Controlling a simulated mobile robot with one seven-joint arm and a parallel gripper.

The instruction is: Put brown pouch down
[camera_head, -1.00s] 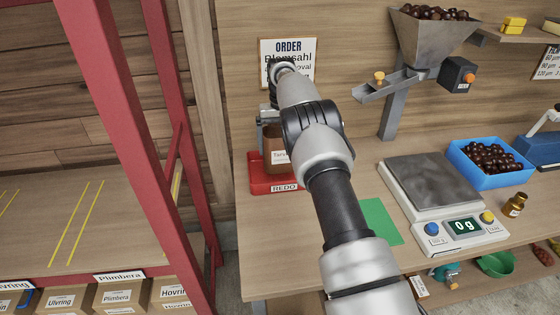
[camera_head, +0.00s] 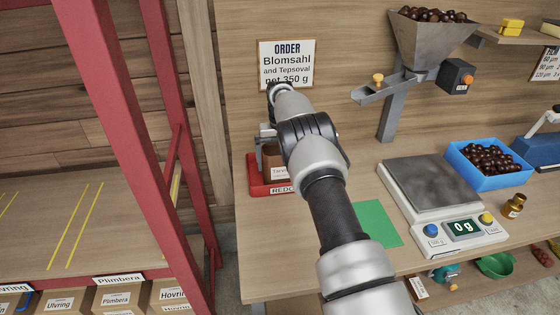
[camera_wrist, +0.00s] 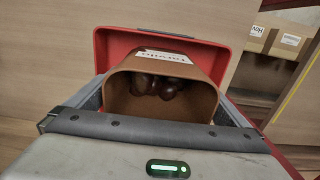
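The brown pouch (camera_head: 278,163) is upright at the left end of the workbench, in the red REDO tray (camera_head: 256,185) or just above it. I cannot tell whether its base touches the tray. My gripper (camera_head: 267,148) reaches it from above, partly hidden behind my arm. In the wrist view the pouch (camera_wrist: 185,107) has an open mouth, a white label and several dark chestnuts inside. The grey fingers of my gripper (camera_wrist: 163,92) lie against both its sides, with no clear gap. The red tray (camera_wrist: 112,45) shows behind the pouch.
An order sign (camera_head: 288,64) hangs on the wall behind. A green mat (camera_head: 378,222), a scale (camera_head: 432,185) reading 0 g and a blue crate (camera_head: 458,160) of chestnuts stand to the right. A red rack post (camera_head: 125,130) rises close on the left.

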